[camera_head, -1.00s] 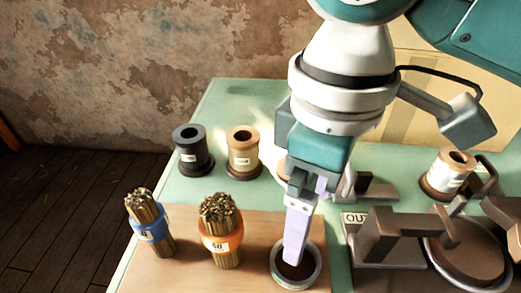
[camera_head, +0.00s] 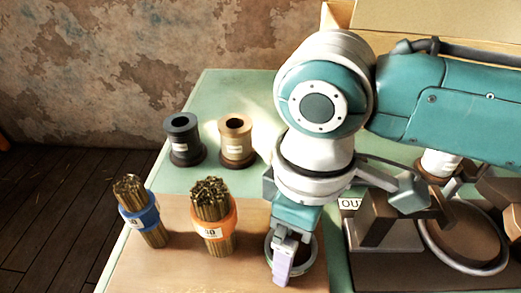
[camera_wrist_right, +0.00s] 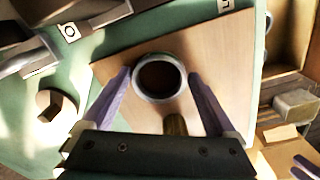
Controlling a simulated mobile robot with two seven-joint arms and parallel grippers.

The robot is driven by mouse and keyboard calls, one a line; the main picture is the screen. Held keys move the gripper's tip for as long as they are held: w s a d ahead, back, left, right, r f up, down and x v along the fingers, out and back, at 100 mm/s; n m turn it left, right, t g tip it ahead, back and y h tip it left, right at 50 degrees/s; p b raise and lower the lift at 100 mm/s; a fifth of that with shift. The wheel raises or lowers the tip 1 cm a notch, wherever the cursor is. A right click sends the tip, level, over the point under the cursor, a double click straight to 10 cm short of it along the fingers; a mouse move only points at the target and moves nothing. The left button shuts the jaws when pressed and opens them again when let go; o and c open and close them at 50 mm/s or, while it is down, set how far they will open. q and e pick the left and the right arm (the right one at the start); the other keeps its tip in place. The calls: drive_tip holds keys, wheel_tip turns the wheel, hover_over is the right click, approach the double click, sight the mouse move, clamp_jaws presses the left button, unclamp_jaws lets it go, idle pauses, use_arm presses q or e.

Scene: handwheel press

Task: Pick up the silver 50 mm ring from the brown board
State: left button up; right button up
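The silver ring (camera_head: 318,262) is a short grey ring with a dark inside, standing on the brown board (camera_head: 170,272). My right gripper (camera_head: 285,278) hangs over it in the head view, hiding part of it. In the right wrist view the ring (camera_wrist_right: 140,91) sits between the two spread lavender fingers of my right gripper (camera_wrist_right: 158,75). The gripper is open, with a gap visible on both sides; I cannot tell whether a finger touches the ring. Lavender shapes at the lower right of the wrist view may be my left gripper (camera_wrist_right: 304,166), cut off by the edge.
Stick bundles with a blue band (camera_head: 143,214) and an orange band (camera_head: 213,218) stand left of the ring. A black spool (camera_head: 184,140) and a tan spool (camera_head: 237,140) stand behind on the green table (camera_head: 215,92). A dark fixture (camera_head: 385,222) stands right, near an "OUT" label.

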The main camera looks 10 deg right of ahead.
drive_tip(key=c, duration=1)
drive_tip(key=shift+c, duration=0.2)
